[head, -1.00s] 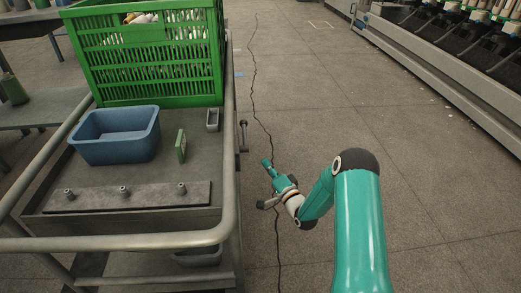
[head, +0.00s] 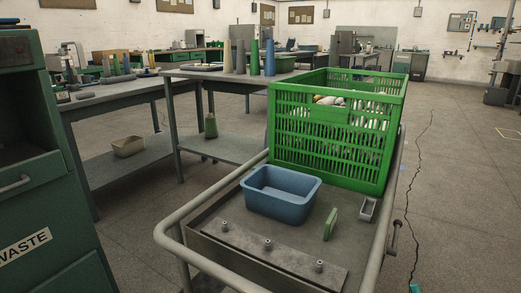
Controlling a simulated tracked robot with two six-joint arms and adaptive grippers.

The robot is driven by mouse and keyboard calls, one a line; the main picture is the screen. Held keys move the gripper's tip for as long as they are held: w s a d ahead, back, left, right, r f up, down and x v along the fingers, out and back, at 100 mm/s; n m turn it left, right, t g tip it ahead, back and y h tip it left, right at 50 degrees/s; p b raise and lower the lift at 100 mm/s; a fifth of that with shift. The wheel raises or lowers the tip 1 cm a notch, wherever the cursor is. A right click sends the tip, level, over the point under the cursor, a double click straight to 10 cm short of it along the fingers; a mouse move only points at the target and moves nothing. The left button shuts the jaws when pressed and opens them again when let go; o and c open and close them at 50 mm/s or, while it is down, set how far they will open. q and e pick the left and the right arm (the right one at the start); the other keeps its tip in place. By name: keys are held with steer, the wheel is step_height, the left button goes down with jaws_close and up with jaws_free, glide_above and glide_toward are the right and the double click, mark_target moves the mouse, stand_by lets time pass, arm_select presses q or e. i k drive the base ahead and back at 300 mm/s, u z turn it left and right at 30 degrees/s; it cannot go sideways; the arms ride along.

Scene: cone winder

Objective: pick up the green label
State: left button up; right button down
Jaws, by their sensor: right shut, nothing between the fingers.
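The green label (head: 330,224) is a small thin piece standing on edge, slightly tilted, on the grey top of the cart. It stands to the right of the blue bin (head: 281,207) and in front of the green crate, apart from both. Only a small teal tip at my right gripper (head: 415,288) shows at the bottom edge, right of the cart and clear of the label. It is shut and empty. My left gripper is out of view.
The green crate (head: 326,160) holds pale items at the back of the cart. A small grey holder (head: 368,208) sits right of the label; a pegged plate (head: 268,256) lies in front. The cart's rail (head: 215,278) borders it. Floor to the right is open.

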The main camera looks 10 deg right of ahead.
mark_target(331, 223)
steer(key=k, duration=0.9)
